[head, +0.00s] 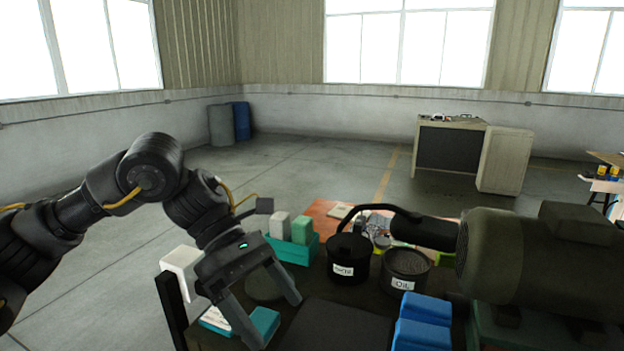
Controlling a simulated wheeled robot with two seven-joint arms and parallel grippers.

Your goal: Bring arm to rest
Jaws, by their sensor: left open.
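My left arm (150,180) comes in from the left and bends down over the workbench. My right gripper does not show.
A teal tray (295,250) holds a white and a green block. A black labelled pot (347,265) and an OIL pot (404,270) stand right of it. Blue blocks (424,322) sit by a dark mat (335,328). A large green motor (530,260) fills the right.

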